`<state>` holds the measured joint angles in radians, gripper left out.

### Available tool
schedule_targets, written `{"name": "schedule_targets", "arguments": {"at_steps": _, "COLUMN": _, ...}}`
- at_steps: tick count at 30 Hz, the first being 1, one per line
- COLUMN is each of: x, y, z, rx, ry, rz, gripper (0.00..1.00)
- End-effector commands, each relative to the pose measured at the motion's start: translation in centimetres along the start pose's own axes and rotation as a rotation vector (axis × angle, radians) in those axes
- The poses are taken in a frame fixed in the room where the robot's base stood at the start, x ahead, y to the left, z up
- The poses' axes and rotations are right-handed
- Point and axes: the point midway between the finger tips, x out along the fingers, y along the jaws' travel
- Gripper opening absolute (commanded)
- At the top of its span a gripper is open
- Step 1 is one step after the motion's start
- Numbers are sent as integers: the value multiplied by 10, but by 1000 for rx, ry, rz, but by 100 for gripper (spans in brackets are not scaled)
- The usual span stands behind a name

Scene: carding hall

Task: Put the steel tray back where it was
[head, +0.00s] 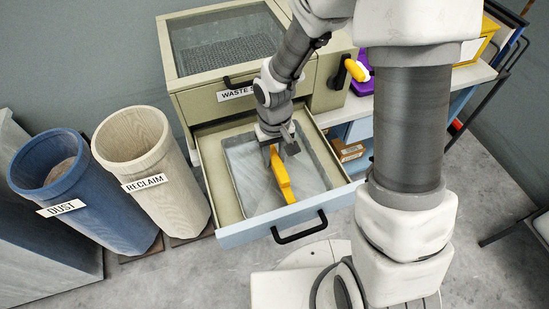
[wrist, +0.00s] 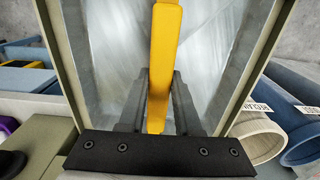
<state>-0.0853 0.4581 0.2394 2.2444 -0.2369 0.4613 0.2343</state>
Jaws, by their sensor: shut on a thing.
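The steel tray (head: 248,178) is a shallow grey pan lying inside the pulled-out drawer (head: 245,236). A yellow bar (head: 282,180), seemingly the tray's handle, runs across its middle. My gripper (head: 278,151) reaches down over the tray and is shut on the yellow bar. In the wrist view the bar (wrist: 165,45) sits between the two dark fingers (wrist: 157,90), with the tray's metal floor (wrist: 110,50) behind. I cannot tell whether the tray rests on the drawer's bottom or hangs slightly above it.
The drawer belongs to a beige cabinet with a mesh-bottomed glass top (head: 225,45) and a label starting "WASTE" (head: 236,93). A blue DUST bin (head: 85,205) and a cream RECLAIM bin (head: 160,170) stand left. A small brown box (head: 349,151) sits on a shelf right of the drawer.

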Motion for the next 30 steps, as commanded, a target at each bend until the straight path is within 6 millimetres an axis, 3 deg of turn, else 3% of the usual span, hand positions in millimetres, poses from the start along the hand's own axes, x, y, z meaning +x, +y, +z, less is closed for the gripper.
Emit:
{"name": "schedule_targets", "arguments": {"at_steps": 3, "x": 13, "y": 0, "z": 0, "rx": -1, "ry": 0, "rz": 1, "gripper": 0}}
{"name": "schedule_targets", "arguments": {"at_steps": 15, "x": 18, "y": 0, "z": 0, "rx": 0, "ry": 2, "rz": 1, "gripper": 0}}
{"name": "schedule_targets", "arguments": {"at_steps": 16, "x": 17, "y": 0, "z": 0, "rx": -1, "ry": 1, "rz": 1, "gripper": 37}}
{"name": "schedule_targets", "arguments": {"at_steps": 20, "x": 17, "y": 0, "z": 0, "rx": -1, "ry": 1, "rz": 1, "gripper": 61}}
{"name": "schedule_targets", "arguments": {"at_steps": 30, "x": 14, "y": 0, "z": 0, "rx": 0, "ry": 1, "rz": 0, "gripper": 62}}
